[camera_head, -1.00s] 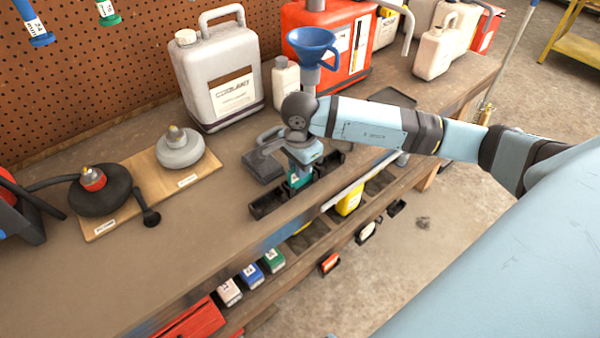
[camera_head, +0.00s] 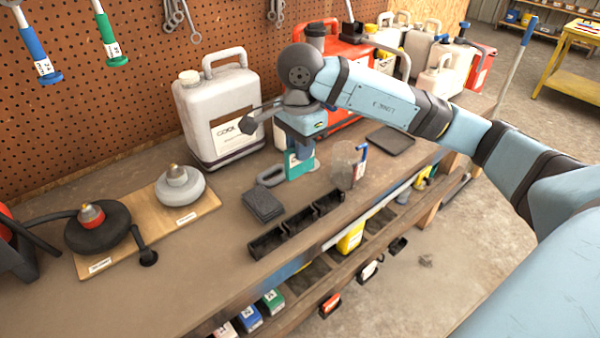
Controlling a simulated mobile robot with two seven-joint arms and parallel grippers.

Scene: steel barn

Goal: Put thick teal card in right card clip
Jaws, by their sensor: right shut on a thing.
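The teal card (camera_head: 298,166) hangs below my right gripper (camera_head: 304,152), which is shut on it. The gripper is above the bench, behind the black row of card clips, with the card clear of them. The right card clip (camera_head: 329,203) is the far-right compartment of this row and looks empty. The middle clip (camera_head: 297,222) and left clip (camera_head: 265,243) also look empty. The gripper's fingers are partly hidden by its own body. My left gripper is not in view.
A dark grey block (camera_head: 264,206) lies left of the clips. A clear cup (camera_head: 346,164) with pens stands to their right. A grey canister (camera_head: 216,115) stands behind. A wooden board (camera_head: 150,230) with two weights lies at left.

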